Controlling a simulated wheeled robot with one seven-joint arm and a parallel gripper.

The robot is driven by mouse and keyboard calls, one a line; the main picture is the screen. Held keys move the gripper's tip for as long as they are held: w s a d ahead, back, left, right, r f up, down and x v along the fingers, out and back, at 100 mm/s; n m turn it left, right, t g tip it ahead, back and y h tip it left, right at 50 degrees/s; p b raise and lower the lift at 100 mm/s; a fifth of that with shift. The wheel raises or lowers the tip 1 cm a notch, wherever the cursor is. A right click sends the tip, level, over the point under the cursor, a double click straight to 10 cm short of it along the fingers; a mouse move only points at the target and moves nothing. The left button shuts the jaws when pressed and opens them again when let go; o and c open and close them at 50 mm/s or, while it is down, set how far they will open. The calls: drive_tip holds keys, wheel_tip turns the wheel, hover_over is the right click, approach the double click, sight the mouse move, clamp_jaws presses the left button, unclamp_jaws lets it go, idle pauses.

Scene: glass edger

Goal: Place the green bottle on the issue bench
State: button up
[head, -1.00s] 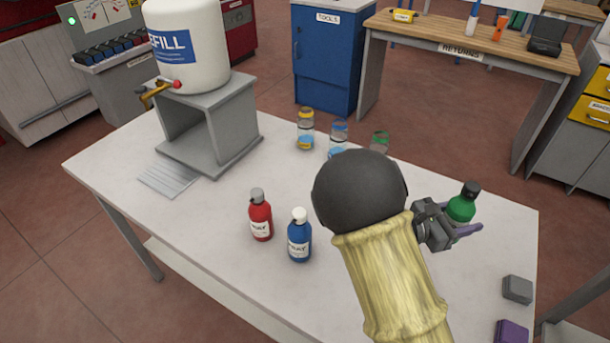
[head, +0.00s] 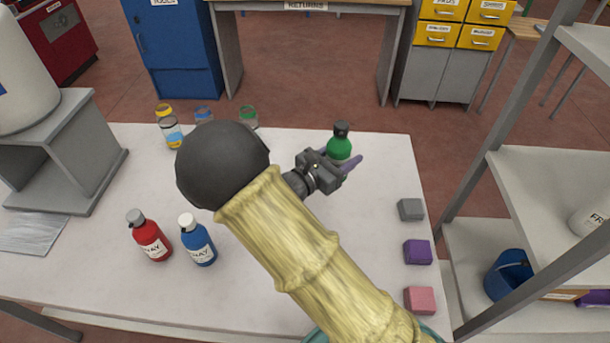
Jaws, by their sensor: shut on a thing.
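The green bottle (head: 340,146) has a black cap and stands upright in my gripper (head: 346,163), over the far right part of the white table. No bench labelled as the issue bench can be read in the head view.
On the white table (head: 300,140) are a red bottle (head: 149,237), a blue bottle (head: 198,242), several jars and blocks (head: 418,251). A refill tank stand (head: 60,150) is at left. A grey shelf (head: 560,170) is at right; the returns bench (head: 310,8) is behind.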

drive_tip(key=shift+f, duration=2.75)
wheel_tip(320, 180, down, 4)
drive_tip(key=shift+w+f, duration=0.15)
drive_tip(key=shift+s, duration=0.2)
drive_tip(key=shift+w+f, duration=0.1)
drive_tip(key=o, duration=1.2)
drive_tip(key=shift+d, duration=0.1)
